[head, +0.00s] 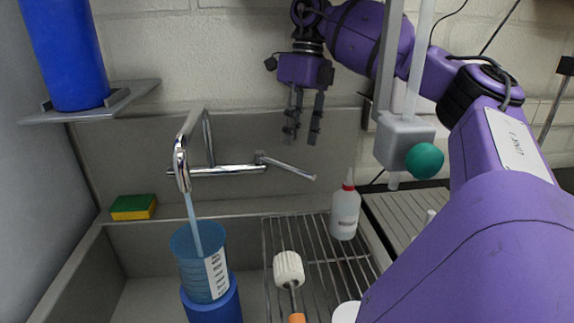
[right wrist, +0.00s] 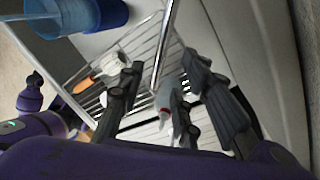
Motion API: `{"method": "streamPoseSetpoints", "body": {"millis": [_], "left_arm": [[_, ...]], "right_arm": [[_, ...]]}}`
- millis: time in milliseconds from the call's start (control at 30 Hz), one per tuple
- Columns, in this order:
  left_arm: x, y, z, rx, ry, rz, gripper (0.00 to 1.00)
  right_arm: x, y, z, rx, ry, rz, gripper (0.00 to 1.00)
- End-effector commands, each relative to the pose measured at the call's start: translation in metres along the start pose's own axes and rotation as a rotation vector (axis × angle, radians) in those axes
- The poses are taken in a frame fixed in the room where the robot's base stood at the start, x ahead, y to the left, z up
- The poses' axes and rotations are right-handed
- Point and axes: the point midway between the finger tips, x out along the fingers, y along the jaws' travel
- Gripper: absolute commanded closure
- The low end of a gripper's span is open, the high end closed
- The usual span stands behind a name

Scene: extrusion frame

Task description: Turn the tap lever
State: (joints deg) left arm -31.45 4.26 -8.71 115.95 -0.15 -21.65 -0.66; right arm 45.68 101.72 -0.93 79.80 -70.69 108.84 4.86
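The chrome tap (head: 215,170) is on the grey back panel, its spout over the sink. Its thin lever (head: 288,166) points right and slightly down. A blue stream runs from the spout into a blue measuring beaker (head: 201,262). My right gripper (head: 303,138) is open and empty, fingers down, above the lever in the head view. In the right wrist view, a chrome bar (right wrist: 168,35), probably the lever, runs between the spread fingers (right wrist: 162,72) in the picture; I cannot see contact. My left gripper is not in view.
The beaker stands on a blue block (head: 212,303). A white bottle with a red cap (head: 345,210) and a white brush (head: 288,268) are at the wire rack (head: 325,235). A sponge (head: 133,207) lies left. A grey box with a green ball (head: 424,160) hangs near my right arm.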

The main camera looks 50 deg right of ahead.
Motion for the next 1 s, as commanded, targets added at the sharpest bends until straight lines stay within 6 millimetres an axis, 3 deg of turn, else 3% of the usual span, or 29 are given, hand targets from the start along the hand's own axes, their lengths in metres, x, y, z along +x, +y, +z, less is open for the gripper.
{"method": "streamPoseSetpoints", "body": {"millis": [233,500,867,1000], "left_arm": [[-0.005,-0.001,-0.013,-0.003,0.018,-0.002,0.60],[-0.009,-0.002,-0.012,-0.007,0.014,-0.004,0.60],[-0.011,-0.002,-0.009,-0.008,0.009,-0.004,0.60],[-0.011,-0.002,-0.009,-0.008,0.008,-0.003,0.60]], "right_arm": [[0.029,0.001,-0.002,0.000,0.003,0.003,0.68],[0.059,0.001,-0.001,-0.001,-0.001,0.002,0.68],[0.065,0.000,-0.001,0.001,0.000,0.000,0.68],[0.065,0.000,-0.001,0.001,0.000,0.001,0.86]]}}
